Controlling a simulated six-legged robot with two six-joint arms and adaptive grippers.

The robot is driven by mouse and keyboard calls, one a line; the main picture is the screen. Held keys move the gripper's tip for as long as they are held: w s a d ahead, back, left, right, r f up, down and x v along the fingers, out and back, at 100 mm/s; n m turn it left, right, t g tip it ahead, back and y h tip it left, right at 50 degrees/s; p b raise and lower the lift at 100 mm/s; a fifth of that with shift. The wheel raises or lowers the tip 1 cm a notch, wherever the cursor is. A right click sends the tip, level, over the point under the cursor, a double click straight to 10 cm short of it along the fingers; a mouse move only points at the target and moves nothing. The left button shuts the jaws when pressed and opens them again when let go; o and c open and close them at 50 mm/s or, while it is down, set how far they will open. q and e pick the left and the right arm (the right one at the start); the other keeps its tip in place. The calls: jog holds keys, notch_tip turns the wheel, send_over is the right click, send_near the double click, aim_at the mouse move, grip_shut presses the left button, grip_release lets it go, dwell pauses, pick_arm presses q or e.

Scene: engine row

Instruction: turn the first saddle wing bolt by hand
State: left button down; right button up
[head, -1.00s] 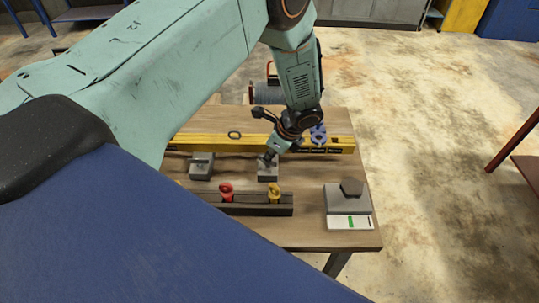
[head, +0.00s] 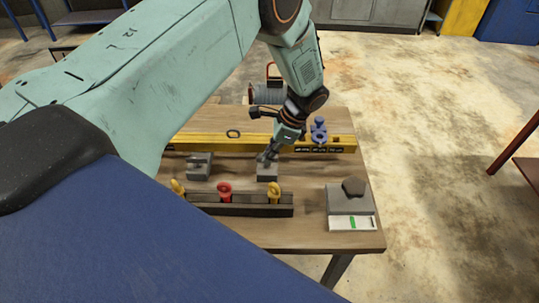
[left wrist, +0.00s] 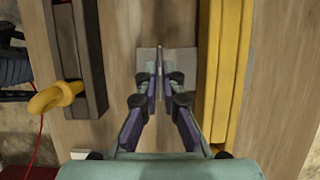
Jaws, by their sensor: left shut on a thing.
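My left gripper (head: 266,158) points down at a small grey saddle block (head: 267,173) on the wooden table. In the left wrist view the fingers (left wrist: 159,80) are close together over the grey block (left wrist: 146,62). They are shut on a thin upright grey piece (left wrist: 160,58), which looks like the wing of the wing bolt. The fingers hide most of the bolt, and its thread is not visible. A second grey saddle block (head: 199,172) with a wing bolt on top stands to the left, apart from the gripper. My right gripper is not in view.
A dark rack (head: 255,204) with red and yellow eye bolts stands in front of the blocks. A yellow beam (head: 215,143) lies behind them, with a blue part (head: 318,130) at its right. A grey plate (head: 345,203) with a dark hexagonal piece sits at the right.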

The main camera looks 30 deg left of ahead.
pick_arm(q)
jog(key=shift+s+f, duration=0.15)
jog(key=c, duration=1.5)
grip_release()
jog(key=v, duration=1.2)
jog(key=shift+w, duration=0.25)
